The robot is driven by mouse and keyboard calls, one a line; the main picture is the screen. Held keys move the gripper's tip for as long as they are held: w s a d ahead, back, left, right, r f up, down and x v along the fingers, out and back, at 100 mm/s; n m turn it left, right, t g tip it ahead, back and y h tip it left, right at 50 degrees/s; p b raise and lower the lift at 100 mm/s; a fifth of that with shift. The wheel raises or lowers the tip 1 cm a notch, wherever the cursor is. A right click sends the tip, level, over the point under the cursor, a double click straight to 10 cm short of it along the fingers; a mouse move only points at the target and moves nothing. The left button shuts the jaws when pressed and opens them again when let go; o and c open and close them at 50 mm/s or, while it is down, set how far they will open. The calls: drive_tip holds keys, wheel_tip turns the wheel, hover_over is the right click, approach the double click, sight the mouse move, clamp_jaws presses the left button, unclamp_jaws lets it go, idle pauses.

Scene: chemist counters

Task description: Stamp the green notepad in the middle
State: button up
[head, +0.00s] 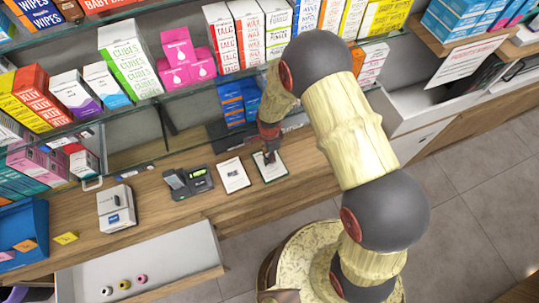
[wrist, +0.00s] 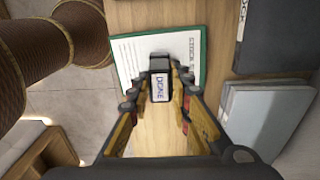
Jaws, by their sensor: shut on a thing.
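The green notepad (head: 270,173) lies on the wooden counter; its white page with a printed heading and green border also shows in the wrist view (wrist: 128,50). My gripper (head: 268,152) is over it. In the wrist view my gripper (wrist: 159,84) is shut on a dark stamp (wrist: 160,66) with a white label reading "DONE". The stamp is over the lower middle part of the page and hides some of it. I cannot tell whether its underside touches the paper.
Another white notepad (head: 233,176) lies to the left, beside a dark card terminal (head: 188,182). A white device (head: 116,208) stands further left. A glass shelf with several boxes (head: 222,38) overhangs the counter's back. An open white drawer (head: 140,270) juts out below.

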drive_tip(key=shift+r+p, duration=1.35)
drive_tip(key=shift+r, duration=1.6)
